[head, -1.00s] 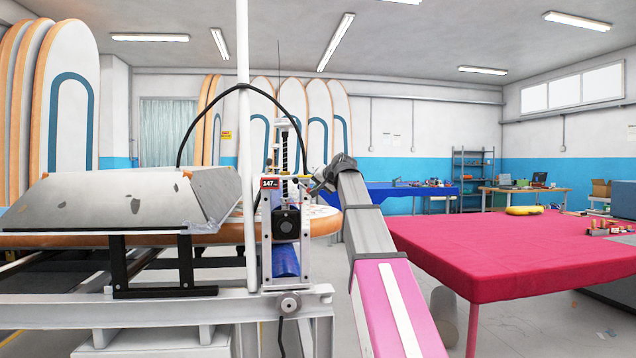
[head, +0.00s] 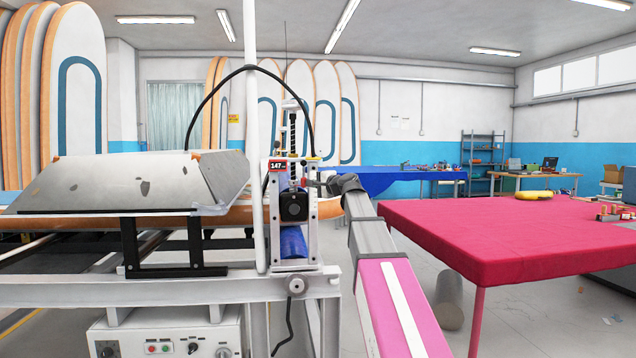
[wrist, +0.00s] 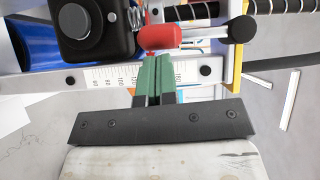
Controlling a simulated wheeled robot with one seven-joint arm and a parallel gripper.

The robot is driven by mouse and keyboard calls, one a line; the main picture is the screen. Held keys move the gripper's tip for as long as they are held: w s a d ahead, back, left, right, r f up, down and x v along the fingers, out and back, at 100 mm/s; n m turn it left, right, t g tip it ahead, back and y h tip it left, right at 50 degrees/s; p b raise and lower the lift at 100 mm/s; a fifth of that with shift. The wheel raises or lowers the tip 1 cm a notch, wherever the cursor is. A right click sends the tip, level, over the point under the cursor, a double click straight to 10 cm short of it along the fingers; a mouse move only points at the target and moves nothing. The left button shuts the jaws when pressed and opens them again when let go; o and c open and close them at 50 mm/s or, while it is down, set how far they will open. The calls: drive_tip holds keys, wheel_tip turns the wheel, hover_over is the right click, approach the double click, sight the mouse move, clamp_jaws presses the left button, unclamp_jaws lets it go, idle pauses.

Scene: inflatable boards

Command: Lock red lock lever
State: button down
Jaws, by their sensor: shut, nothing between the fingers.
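The red lock lever (wrist: 160,38) shows in the wrist view as a short rounded red grip beside a black block. It sits near a rod ending in a black knob (wrist: 240,30). My gripper (wrist: 152,62) has its green fingers together, with nothing between them, just below the red grip in the picture. Whether the fingertips touch it I cannot tell. In the head view my gripper (head: 322,182) is at the right side of the white upright unit labelled 147 (head: 278,166), and the lever is too small there to make out clearly.
A scale strip (wrist: 125,75) runs behind my fingers. A grey slanted panel (head: 130,182) and a white pole (head: 254,130) stand left of the unit. A red-covered table (head: 480,240) is at the right. Floor shows between it and the machine frame.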

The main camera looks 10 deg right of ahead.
drive_tip(key=shift+a+f, duration=0.15)
drive_tip(key=shift+a, duration=0.25)
idle(0.4)
